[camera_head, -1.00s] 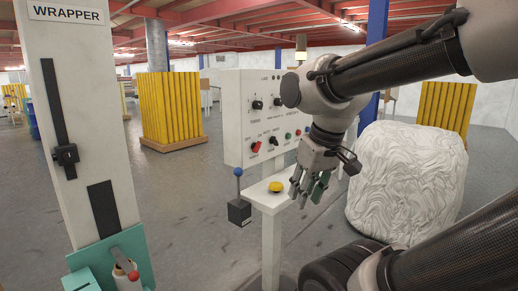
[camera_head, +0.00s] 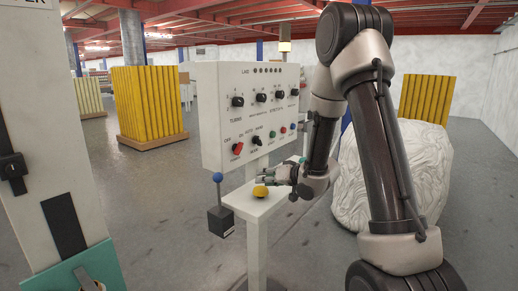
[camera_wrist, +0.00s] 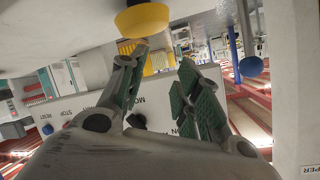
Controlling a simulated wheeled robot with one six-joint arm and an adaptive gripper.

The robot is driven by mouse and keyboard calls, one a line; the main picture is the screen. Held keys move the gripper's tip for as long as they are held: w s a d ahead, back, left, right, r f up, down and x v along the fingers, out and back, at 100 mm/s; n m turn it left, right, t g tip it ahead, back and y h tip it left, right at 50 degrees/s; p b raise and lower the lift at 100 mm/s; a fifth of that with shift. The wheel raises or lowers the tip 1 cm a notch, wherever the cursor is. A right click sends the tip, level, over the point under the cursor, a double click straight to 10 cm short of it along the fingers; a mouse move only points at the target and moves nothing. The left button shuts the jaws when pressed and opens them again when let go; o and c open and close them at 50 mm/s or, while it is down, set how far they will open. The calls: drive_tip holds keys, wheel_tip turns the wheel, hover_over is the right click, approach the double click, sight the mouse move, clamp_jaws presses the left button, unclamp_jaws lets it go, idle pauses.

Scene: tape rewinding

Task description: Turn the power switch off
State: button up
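The control panel (camera_head: 212,100) is a white box on a post. A red rotary switch (camera_head: 237,148), likely the power switch, sits at the lower left of its face, with small labels around it. My gripper (camera_head: 264,180) is below the panel, just above the yellow button and to the right of and lower than the red switch. In the wrist view my gripper (camera_wrist: 165,75) has its green-padded fingers spread and nothing between them. The panel face with its labels shows behind the fingers, tilted; I cannot make out the red switch there.
A yellow mushroom button (camera_head: 260,191) sits on a white shelf (camera_head: 240,203) close under my gripper. A blue-ball lever (camera_head: 217,178) stands left of the shelf. A white wrapped bale (camera_head: 425,165) is at right, and the wrapper column (camera_head: 40,130) at left.

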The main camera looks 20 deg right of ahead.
sight(241, 150)
wheel_tip(241, 150, up, 9)
drive_tip(key=a+m+t+y, duration=0.1)
drive_tip(key=a+t+y, duration=0.2)
drive_tip(key=y, duration=0.1)
drive_tip(key=x, duration=0.8)
drive_tip(key=shift+w+d, duration=0.15)
clamp_jaws()
